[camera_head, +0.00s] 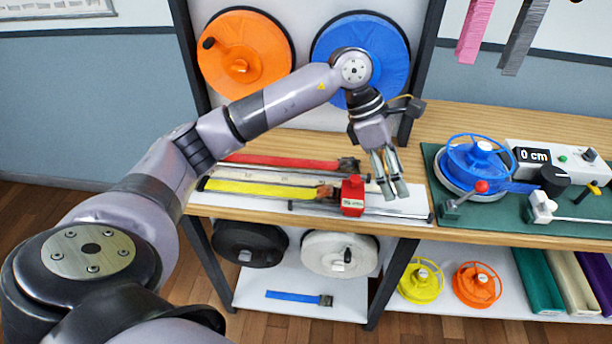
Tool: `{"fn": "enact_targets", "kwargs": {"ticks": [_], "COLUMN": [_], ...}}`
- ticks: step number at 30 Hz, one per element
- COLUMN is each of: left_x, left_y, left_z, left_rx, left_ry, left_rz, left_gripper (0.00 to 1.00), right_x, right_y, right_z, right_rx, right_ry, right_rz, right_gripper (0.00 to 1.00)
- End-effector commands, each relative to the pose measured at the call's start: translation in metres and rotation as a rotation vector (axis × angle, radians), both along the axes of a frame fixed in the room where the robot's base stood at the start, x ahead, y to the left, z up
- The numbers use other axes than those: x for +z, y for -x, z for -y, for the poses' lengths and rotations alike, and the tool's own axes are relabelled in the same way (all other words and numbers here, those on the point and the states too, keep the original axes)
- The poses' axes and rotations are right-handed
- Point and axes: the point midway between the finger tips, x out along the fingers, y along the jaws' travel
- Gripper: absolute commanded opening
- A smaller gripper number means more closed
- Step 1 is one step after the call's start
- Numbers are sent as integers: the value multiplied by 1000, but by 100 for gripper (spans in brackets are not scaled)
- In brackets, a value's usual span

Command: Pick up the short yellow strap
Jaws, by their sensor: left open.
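A yellow strap (262,189) lies flat along the front part of the wooden bench, on a pale board, with a dark buckle at its right end. A red strap (285,162) lies behind it. I cannot tell which of several yellow things counts as short, as only this yellow strap shows. My left gripper (394,189) hangs fingers down over the right part of the board, to the right of the yellow strap's end and the small red block. It is open and empty. My right gripper is not in view.
A red block (352,195) stands between the strap and my gripper. A blue strap (297,297) lies on the lower shelf.

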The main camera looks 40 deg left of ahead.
Motion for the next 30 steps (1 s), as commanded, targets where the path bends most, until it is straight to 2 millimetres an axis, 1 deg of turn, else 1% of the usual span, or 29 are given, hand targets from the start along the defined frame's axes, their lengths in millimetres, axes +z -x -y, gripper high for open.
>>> {"fn": "enact_targets", "kwargs": {"ticks": [1, 3, 6, 9, 11, 14, 24, 27, 30], "left_x": [6, 12, 24, 33, 34, 24, -48, -66, -78], "left_y": [-5, -6, -2, 3, 5, 6, 7, 7, 7], "left_z": [-36, -79, -126, -153, -160, -165, -163, -162, -162], "left_rx": [17, 38, 73, 97, 105, 108, 105, 106, 107], "left_ry": [-123, -273, -423, -509, -533, -547, -543, -542, -542], "left_rz": [-2, -25, -63, -93, -104, -114, -114, -114, -112], "left_gripper": [61, 61, 61, 61, 61, 61, 61, 61, 61], "right_x": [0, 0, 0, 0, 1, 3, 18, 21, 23], "right_y": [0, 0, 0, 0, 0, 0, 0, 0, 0], "right_z": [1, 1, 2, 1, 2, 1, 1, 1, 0], "right_rx": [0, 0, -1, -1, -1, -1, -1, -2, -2], "right_ry": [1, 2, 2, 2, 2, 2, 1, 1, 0], "right_rz": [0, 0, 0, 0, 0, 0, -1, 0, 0], "right_gripper": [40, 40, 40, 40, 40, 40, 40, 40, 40]}}
